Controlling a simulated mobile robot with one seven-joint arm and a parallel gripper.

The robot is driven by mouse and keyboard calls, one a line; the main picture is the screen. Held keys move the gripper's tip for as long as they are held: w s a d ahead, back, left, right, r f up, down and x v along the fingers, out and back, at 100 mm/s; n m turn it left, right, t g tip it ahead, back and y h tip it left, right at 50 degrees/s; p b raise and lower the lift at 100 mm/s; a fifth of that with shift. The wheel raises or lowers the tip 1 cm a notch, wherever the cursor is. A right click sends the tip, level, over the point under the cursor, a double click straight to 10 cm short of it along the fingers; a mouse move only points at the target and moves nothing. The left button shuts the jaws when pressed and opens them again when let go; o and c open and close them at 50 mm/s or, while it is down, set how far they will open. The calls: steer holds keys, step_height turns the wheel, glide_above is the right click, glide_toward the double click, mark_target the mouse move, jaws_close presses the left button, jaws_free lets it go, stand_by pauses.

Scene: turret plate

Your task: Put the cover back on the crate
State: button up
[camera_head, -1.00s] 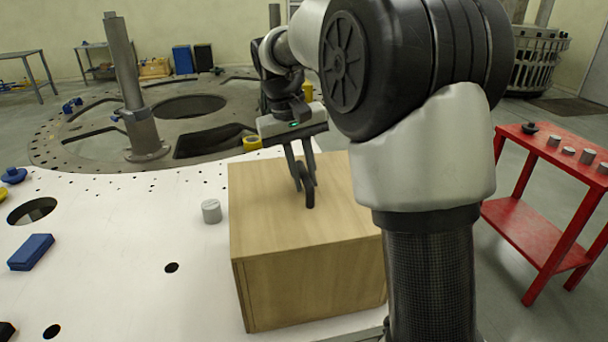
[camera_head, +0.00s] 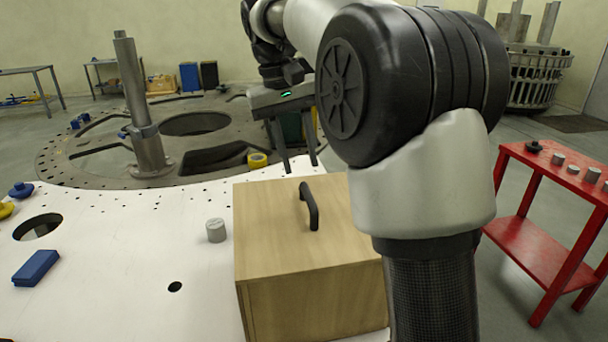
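The wooden crate (camera_head: 315,310) stands on the white plate at the centre of the view, partly hidden on its right by my arm. Its wooden cover (camera_head: 270,222) lies flat on top and looks level with the crate's edges. A black handle (camera_head: 311,206) stands up from the cover. My gripper (camera_head: 300,170) is open and empty, above and behind the handle, apart from it, with its two fingers pointing down.
A grey cylinder (camera_head: 216,230) stands just left of the crate. A blue block (camera_head: 35,267) lies farther left on the white plate (camera_head: 120,255). A tall metal post (camera_head: 135,105) rises behind. A red cart (camera_head: 540,255) with several small parts stands at right.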

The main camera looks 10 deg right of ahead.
steer(key=s+d+r+t+y, duration=0.1)
steer(key=s+t, duration=0.1)
steer(key=s, duration=0.5)
steer(key=s+d+r+t, duration=0.1)
steer(key=s, duration=0.7)
steer(key=s+f+t+y, duration=0.1)
steer(key=s+f+t, duration=0.1)
steer(key=s+f, duration=0.7)
steer(key=shift+s+f+t, duration=0.2)
steer(key=shift+s+t, duration=0.1)
steer(key=shift+s, duration=0.2)
steer(key=shift+s, duration=0.15)
